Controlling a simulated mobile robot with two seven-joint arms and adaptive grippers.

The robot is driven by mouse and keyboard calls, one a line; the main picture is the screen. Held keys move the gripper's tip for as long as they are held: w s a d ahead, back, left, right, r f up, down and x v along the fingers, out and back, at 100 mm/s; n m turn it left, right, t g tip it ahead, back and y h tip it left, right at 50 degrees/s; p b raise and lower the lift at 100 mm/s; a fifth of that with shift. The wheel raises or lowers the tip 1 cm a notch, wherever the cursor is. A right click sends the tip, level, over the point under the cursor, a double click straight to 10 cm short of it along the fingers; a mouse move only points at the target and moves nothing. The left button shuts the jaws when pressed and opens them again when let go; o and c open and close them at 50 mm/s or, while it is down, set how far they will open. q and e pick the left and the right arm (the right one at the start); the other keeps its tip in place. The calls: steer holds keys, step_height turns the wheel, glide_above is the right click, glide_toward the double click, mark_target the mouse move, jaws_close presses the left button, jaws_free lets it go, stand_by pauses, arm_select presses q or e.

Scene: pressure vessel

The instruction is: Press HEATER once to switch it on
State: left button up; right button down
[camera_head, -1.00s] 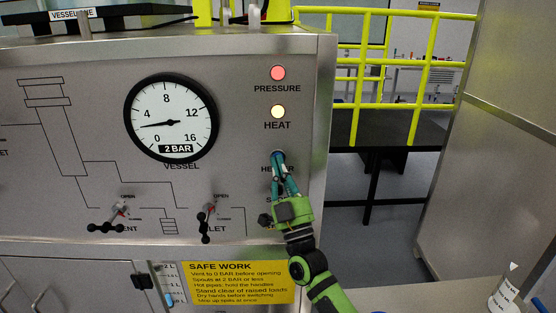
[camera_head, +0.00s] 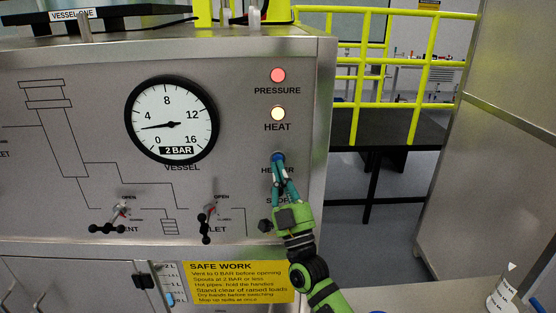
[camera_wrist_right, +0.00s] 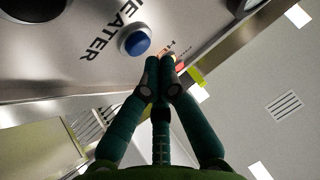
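The HEATER button (camera_head: 278,157) is small, round and blue on the steel panel, above its partly covered HEATER label. In the right wrist view the blue button (camera_wrist_right: 137,42) stands in a pale ring beside the word HEATER. My right gripper (camera_head: 280,163) reaches up from below, its fingertips just under the button in the head view. In the wrist view its teal fingers (camera_wrist_right: 165,63) are together with nothing between them, and the button shows uncovered beside the tips. Contact cannot be told. The HEAT lamp (camera_head: 278,114) is pale yellow. My left gripper is not in view.
A red PRESSURE lamp (camera_head: 278,76) sits above HEAT. A round gauge (camera_head: 171,119), marked 2 BAR, is to the left. Two black-handled valves, VENT (camera_head: 121,212) and an inlet (camera_head: 208,218), sit below it. My right arm partly covers another label under HEATER. Yellow rails (camera_head: 415,90) stand behind.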

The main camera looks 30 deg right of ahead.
steer(key=s, duration=0.1)
steer(key=s+a+p, duration=0.1)
steer(key=s, duration=0.1)
steer(key=s+a+p, duration=0.1)
steer(key=shift+s+a, duration=0.1)
steer(key=shift+s, duration=0.15)
stand_by(0.8)
